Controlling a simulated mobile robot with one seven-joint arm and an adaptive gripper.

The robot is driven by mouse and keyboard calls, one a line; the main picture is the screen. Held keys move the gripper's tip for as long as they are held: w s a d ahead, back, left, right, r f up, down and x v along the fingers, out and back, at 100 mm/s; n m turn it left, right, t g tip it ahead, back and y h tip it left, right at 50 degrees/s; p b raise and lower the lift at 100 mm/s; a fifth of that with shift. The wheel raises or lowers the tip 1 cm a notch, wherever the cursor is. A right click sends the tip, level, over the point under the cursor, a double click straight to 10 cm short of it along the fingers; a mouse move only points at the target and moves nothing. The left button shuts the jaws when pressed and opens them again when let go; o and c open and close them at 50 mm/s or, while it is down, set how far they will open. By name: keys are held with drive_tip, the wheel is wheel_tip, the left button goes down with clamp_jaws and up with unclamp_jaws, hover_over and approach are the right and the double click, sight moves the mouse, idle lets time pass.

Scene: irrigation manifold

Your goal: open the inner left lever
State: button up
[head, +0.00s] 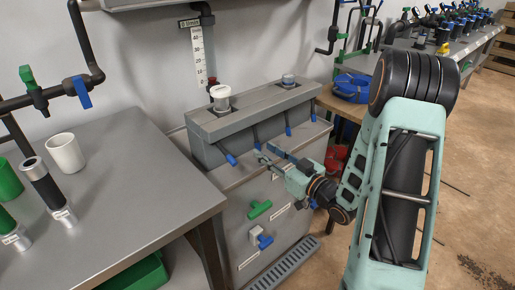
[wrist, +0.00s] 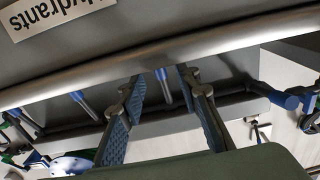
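The grey manifold box (head: 235,126) carries a row of several levers with blue ends along its front. The inner left lever (head: 257,144) is second from the left and slants down from the box front. My gripper (head: 268,154) is just in front of it. In the wrist view my gripper (wrist: 160,80) is open, with its two blue-padded fingers apart. The blue-tipped inner left lever (wrist: 164,90) shows in the gap between them, and I cannot see clear contact. The outer left lever (head: 231,159) is to the left in the head view.
The inner right lever (head: 288,130) and outer right lever (head: 312,117) are to the right. Below my gripper, a green valve handle (head: 260,209) and a blue one (head: 264,242) project from the cabinet front. A steel table (head: 120,190) with cups stands at left.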

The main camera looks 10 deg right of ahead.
sight(258, 146)
drive_tip(key=shift+b+x, duration=0.3)
drive_tip(key=shift+x, duration=2.05)
clamp_jaws()
